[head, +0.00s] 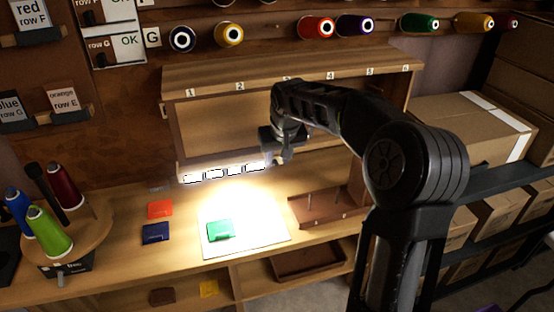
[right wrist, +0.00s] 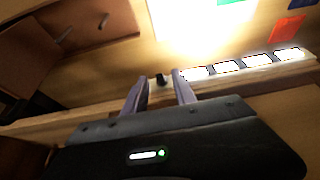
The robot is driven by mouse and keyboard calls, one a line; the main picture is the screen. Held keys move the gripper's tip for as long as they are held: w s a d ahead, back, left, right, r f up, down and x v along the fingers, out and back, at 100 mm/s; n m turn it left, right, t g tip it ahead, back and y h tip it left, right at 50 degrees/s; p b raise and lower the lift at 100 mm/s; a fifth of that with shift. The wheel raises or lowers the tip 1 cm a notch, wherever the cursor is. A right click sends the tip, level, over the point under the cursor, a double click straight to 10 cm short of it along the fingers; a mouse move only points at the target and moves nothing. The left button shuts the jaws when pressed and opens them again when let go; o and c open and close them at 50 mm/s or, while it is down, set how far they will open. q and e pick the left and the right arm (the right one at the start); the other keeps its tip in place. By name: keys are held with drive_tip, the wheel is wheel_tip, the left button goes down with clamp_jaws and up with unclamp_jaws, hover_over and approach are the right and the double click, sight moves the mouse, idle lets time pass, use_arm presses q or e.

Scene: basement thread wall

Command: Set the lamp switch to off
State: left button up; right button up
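The lamp is a bar of several bright white panels (head: 225,172) along the shelf's front edge, and it is lit. It also shows in the right wrist view (right wrist: 227,66). A small black knob (right wrist: 160,79), which looks like the lamp switch, sits on the same strip beside the panels. My right gripper (head: 277,158) is at the end of the lamp bar in the head view. In the right wrist view its two fingers (right wrist: 158,88) are apart, with the knob between their tips and gaps on both sides. In the head view the gripper hides the knob. My left gripper is not in view.
Below the lamp are a white mat (head: 270,239) with a green swatch (head: 220,230), and orange and blue swatches to its left. A brown pegged tray (head: 325,210) stands right of the mat. A round stand with thread cones (head: 85,240) is at the left.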

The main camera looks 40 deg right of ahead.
drive_tip(key=shift+w+d+f, duration=0.1)
drive_tip(key=shift+w+f, duration=0.05)
drive_tip(key=shift+f, duration=0.35)
drive_tip(key=shift+c, duration=0.2)
clamp_jaws()
